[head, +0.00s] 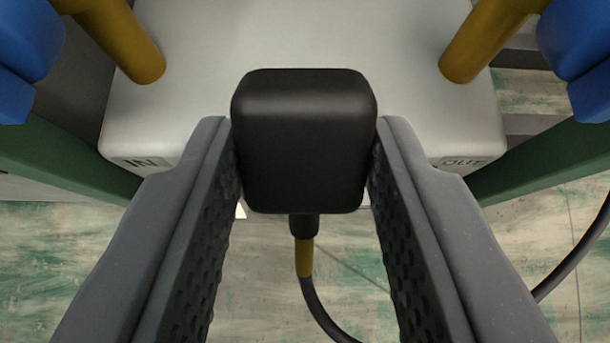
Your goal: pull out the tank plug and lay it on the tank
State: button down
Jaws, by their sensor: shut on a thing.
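The tank plug (304,140) is a black rounded block in the middle of the head view. A dark cable with a brass-coloured collar leaves its lower side. My gripper (305,165) is shut on the plug, with one grey textured finger against each side. The tank (300,40) is the pale grey body behind the plug, marked IN at left and OUT at right. The plug covers part of the tank's front edge. I cannot tell whether the plug is seated in the tank or free of it.
Brass pipes (120,40) and (480,45) a second brass pipe rise at the tank's two sides, with blue parts (25,40) at the upper corners. Green bars (60,165) flank the tank. Another dark cable (575,255) runs at right. The worn floor (90,270) shows below.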

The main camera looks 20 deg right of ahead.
jog(key=shift+w+d+f+b, duration=0.25)
jog(key=shift+w+d+b, duration=0.3)
jog(key=shift+w, duration=1.05)
jog(key=shift+w+d+f+b, duration=0.3)
jog(key=shift+w+b, duration=0.45)
jog(key=shift+w, duration=0.8)
jog(key=shift+w+d+f+b, duration=0.15)
jog(key=shift+w+d+b, duration=0.45)
jog(key=shift+w, duration=1)
jog(key=shift+a, duration=0.1)
jog(key=c, duration=0.9)
grip_release()
jog(key=shift+c, duration=0.2)
jog(key=shift+s+r, duration=0.1)
jog(key=p+v, duration=0.4)
jog(key=v, duration=0.9)
jog(key=shift+s+a, duration=0.15)
